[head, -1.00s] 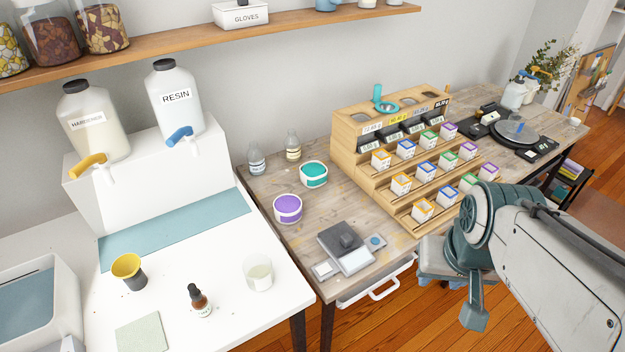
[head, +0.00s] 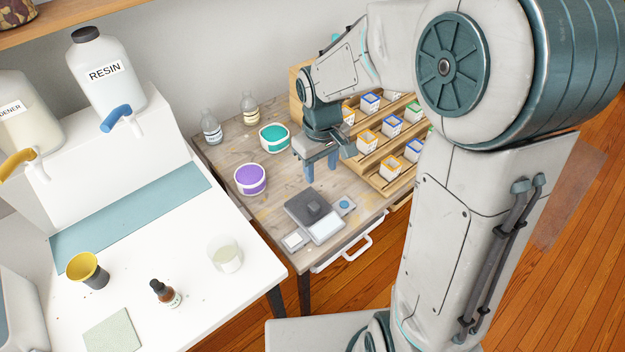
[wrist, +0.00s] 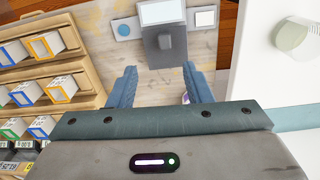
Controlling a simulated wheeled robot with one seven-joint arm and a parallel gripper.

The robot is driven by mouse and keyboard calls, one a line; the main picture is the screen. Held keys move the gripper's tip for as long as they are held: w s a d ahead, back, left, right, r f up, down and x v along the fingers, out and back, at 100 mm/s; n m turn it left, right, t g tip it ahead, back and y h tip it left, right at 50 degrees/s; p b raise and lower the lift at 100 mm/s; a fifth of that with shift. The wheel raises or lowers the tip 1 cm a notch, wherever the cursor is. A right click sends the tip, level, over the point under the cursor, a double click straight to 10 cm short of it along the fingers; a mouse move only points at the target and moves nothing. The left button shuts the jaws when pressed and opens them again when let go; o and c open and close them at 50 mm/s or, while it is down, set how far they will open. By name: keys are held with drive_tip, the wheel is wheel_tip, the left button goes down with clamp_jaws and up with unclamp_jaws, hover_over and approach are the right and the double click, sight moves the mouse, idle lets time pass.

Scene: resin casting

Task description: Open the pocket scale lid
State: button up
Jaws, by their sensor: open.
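The pocket scale (head: 324,228) lies on the wooden table near its front edge, with a dark square plate (head: 298,212) at the back carrying a small dark block, and a pale panel in front. It shows at the top of the wrist view (wrist: 162,14), its dark plate (wrist: 150,45) towards me. I cannot tell for sure which part is the lid. My gripper (head: 321,172) points down above the table, just behind the scale and apart from it. In the wrist view its two blue fingers (wrist: 158,76) are spread with nothing between them.
A pad with a blue disc (head: 344,204) and a pale square (head: 294,241) flank the scale.

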sight(314, 204)
drive_tip(key=shift+n, duration=0.3)
drive_tip(key=f, duration=0.5)
drive_tip(key=w+a+f, duration=0.1)
drive_tip(key=f, duration=0.9)
drive_tip(key=shift+w+a+f, duration=0.15)
drive_tip(key=shift+w+f, duration=0.05)
drive_tip(key=shift+w, duration=0.05)
clamp_jaws()
